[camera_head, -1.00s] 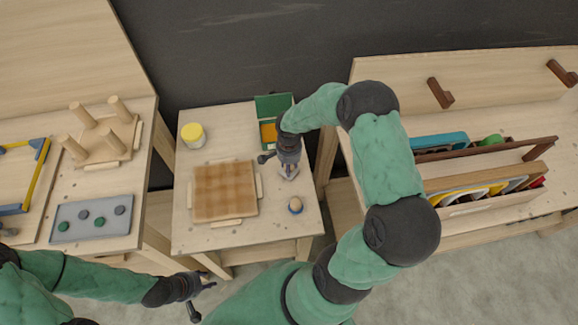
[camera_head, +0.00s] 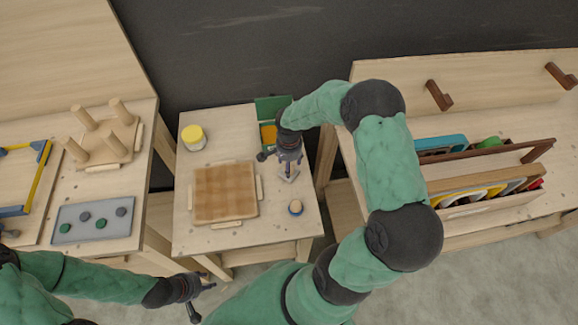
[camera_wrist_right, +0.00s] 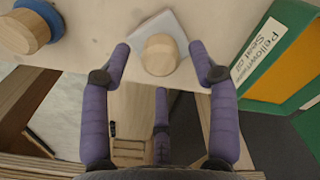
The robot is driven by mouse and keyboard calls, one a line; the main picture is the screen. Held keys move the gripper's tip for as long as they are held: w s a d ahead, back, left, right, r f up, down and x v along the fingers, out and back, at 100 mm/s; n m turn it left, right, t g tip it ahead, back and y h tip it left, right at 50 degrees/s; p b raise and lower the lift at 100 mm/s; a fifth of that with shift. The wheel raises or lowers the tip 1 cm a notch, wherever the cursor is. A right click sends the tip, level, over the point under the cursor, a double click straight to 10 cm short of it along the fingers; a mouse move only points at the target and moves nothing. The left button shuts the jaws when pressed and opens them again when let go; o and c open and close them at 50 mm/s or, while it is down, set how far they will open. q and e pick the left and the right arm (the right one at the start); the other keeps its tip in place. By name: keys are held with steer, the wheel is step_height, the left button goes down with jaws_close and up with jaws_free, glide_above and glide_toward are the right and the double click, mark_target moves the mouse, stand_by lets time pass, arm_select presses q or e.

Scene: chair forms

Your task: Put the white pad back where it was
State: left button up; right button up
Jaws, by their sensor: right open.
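The white pad (camera_wrist_right: 172,24) is a pale square with a round wooden knob (camera_wrist_right: 160,54) on top. It lies on the middle table, right of the checkered wooden board, and shows in the head view (camera_head: 290,178) just below my right gripper (camera_head: 287,162). In the right wrist view, my right gripper (camera_wrist_right: 160,47) is open, with purple fingers on either side of the knob and a third finger below it. My left gripper (camera_head: 203,297) is open and empty in front of the middle table's lower left.
A green box (camera_head: 272,108) with a paper label stands behind the pad. A blue-based wooden knob (camera_head: 296,207) is near the front right. The checkered board (camera_head: 225,192) and a yellow-lidded jar (camera_head: 193,137) are left. A rack (camera_head: 490,185) holds panels on the right table.

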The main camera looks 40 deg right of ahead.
step_height(320, 180, up, 10)
steer(key=p, duration=0.1)
steer(key=shift+f+p, duration=0.25)
steer(key=shift+p, duration=0.15)
